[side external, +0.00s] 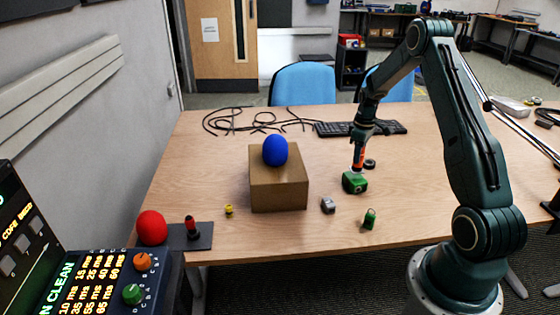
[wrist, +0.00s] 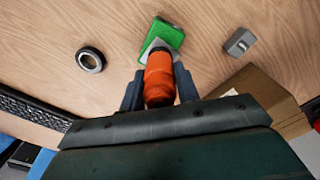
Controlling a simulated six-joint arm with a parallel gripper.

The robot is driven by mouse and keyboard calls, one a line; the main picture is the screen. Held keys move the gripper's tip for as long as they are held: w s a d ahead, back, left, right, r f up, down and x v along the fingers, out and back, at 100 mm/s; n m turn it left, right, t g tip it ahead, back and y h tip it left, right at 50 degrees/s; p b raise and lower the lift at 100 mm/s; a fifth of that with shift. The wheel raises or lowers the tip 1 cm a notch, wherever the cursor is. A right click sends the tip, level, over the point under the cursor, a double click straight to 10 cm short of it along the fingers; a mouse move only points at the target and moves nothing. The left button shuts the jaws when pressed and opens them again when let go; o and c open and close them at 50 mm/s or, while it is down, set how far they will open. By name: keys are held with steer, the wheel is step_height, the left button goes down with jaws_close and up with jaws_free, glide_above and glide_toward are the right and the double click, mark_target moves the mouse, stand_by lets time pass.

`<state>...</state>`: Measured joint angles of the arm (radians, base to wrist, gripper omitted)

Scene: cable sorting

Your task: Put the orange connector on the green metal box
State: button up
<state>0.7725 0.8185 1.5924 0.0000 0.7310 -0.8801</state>
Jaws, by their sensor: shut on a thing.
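The orange connector (side external: 359,158) is held upright in my gripper (side external: 360,148), which is shut on it. The green metal box (side external: 355,183) stands on the table directly below the connector. The connector's lower end is at the top of the box; I cannot tell if they touch. In the wrist view the orange connector (wrist: 159,76) sits between the fingers of my gripper (wrist: 158,88). The green box (wrist: 169,34) shows just beyond it, partly hidden by the connector, with a grey part beside the connector's end.
A grey connector (side external: 328,205) and a green connector (side external: 370,219) lie in front of the box. A black ring (side external: 370,164) is beside it. A brown box (side external: 279,190) with a blue egg shape (side external: 275,151) stands left. A keyboard (side external: 385,128) and cables lie behind.

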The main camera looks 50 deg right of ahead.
steer(key=shift+f, duration=1.3)
steer(key=shift+f, duration=0.1)
steer(key=o, duration=1)
steer(key=shift+o, duration=0.2)
step_height(320, 180, up, 12)
steer(key=shift+r, duration=0.1)
steer(key=shift+a+r, duration=0.1)
